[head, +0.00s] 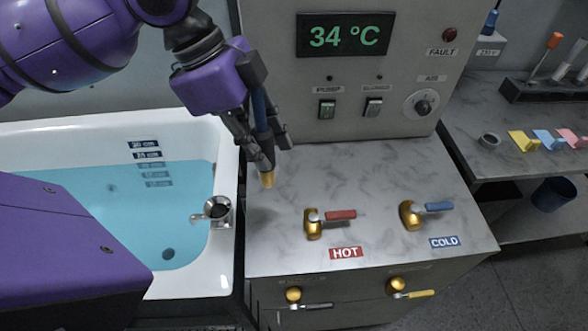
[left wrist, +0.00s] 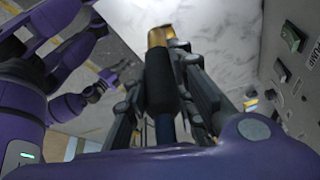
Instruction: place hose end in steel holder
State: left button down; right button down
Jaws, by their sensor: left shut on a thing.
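The hose end has a gold tip (head: 267,179) and a dark grip on a blue hose.
The tub (head: 226,170) with blue water stands at the left. On the counter (head: 370,175) are a red-handled hot valve (head: 314,222) and a blue-handled cold valve (head: 410,213). A control panel (head: 268,25) rises behind. The counter's middle is clear.

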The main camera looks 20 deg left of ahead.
pick_arm(q)
jog(key=shift+d, duration=0.2)
jog(key=shift+w+a+f+b, duration=0.25)
jog(key=shift+w+a+f, duration=0.9)
jog(key=shift+w+f, duration=0.95)
jog(key=shift+w+a+f+b, duration=0.2)
jog(key=shift+w+a+f, duration=0.9)
jog(key=shift+w+f, duration=1)
jog(key=shift+w+a+f+b, duration=0.25)
jog(key=shift+w+a+f, duration=0.9)
jog(key=shift+w+f, duration=0.95)
jog(key=shift+s+f, duration=0.25)
jog(key=c, duration=1.9)
grip_release()
jog(key=shift+f+n, duration=0.1)
jog(key=shift+n, duration=0.2)
jog(key=shift+c, duration=0.2)
jog(key=o, duration=0.5)
jog(key=shift+c, duration=0.2)
